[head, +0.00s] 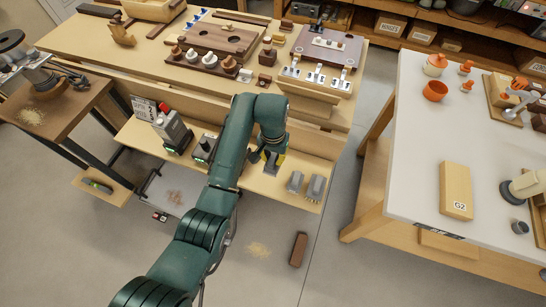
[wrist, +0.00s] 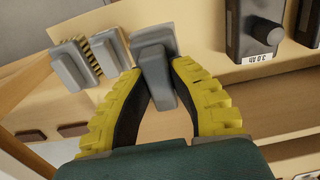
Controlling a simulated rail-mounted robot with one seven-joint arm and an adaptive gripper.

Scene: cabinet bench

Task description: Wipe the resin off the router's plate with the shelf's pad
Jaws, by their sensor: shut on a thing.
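My gripper (head: 268,160) is over the low shelf (head: 240,180) under the middle bench. In the wrist view its yellow fingers (wrist: 155,75) are closed on the grey handle of a pad (wrist: 155,65), whose light grey base shows beyond the fingertips. I cannot tell whether the pad still touches the shelf. Two similar grey-handled tools (head: 295,181) stand to its right; in the wrist view they are at the left (wrist: 72,65), one with bristles. A machine with a round dark top (head: 12,42), possibly the router, stands at the far left; its plate and any resin are not clear.
Boxy devices (head: 172,132) and a sign (head: 144,108) stand left on the shelf. The bench top (head: 140,70) overhangs behind. A white table (head: 410,150) stands right. A brown block (head: 298,249) lies on the floor.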

